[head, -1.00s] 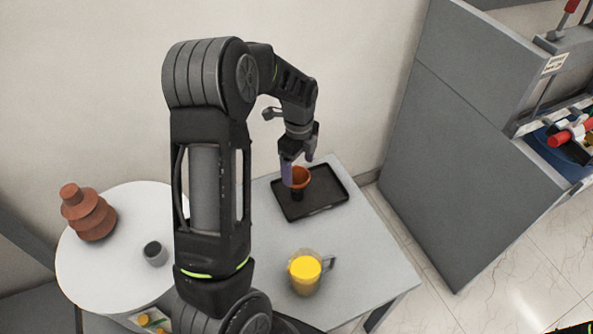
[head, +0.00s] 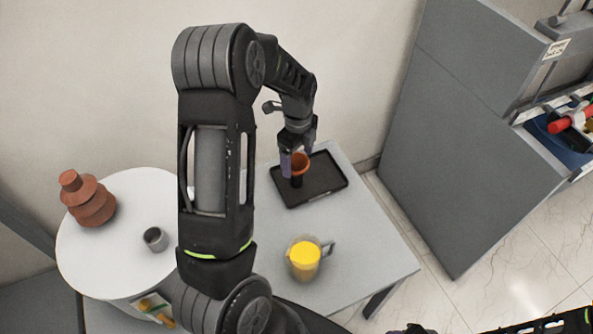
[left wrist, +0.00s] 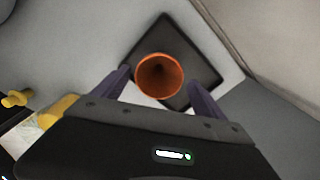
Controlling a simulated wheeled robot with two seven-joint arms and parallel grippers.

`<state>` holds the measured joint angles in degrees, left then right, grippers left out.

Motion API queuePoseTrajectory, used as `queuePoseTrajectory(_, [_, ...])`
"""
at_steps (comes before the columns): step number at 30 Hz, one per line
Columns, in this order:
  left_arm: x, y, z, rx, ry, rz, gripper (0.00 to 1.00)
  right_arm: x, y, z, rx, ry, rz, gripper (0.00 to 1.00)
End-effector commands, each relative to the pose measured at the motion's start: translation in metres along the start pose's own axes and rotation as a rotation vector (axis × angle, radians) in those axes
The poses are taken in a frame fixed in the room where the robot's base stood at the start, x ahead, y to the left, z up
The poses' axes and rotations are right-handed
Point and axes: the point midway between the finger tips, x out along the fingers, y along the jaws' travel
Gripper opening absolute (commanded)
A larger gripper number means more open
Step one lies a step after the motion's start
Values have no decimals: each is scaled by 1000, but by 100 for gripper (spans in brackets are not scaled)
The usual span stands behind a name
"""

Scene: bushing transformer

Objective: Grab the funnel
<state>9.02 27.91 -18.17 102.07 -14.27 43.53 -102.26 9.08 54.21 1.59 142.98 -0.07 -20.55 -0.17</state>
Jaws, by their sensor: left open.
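The orange-brown funnel (head: 302,160) stands upright with its wide mouth up and a dark part below it, over the black tray (head: 325,184) on the grey table. In the left wrist view, the funnel (left wrist: 160,76) shows its round mouth from above. My left gripper (head: 297,164) points down at the funnel, with its purple fingers open. In the left wrist view, the fingers of my left gripper (left wrist: 160,86) lie to either side of the funnel with gaps. I cannot tell how far above the rim they are.
A jug with yellow contents (head: 305,260) stands near the table's front. A round white table (head: 85,262) holds a brown ribbed bushing (head: 88,199) and a small grey cup (head: 155,239). A tall grey cabinet (head: 465,150) stands at the right. Part of my right arm shows at the bottom right.

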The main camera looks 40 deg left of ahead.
Motion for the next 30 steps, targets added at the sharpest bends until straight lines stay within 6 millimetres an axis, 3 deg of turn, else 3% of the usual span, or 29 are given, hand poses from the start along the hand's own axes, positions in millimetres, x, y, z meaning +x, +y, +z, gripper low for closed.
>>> queuePoseTrajectory(12, [50,2,-2,0,1,2,82,0,0,0,0,0,0,36])
queuePoseTrajectory(30, [50,2,-2,0,0,1,82,0,0,0,0,0,0,36])
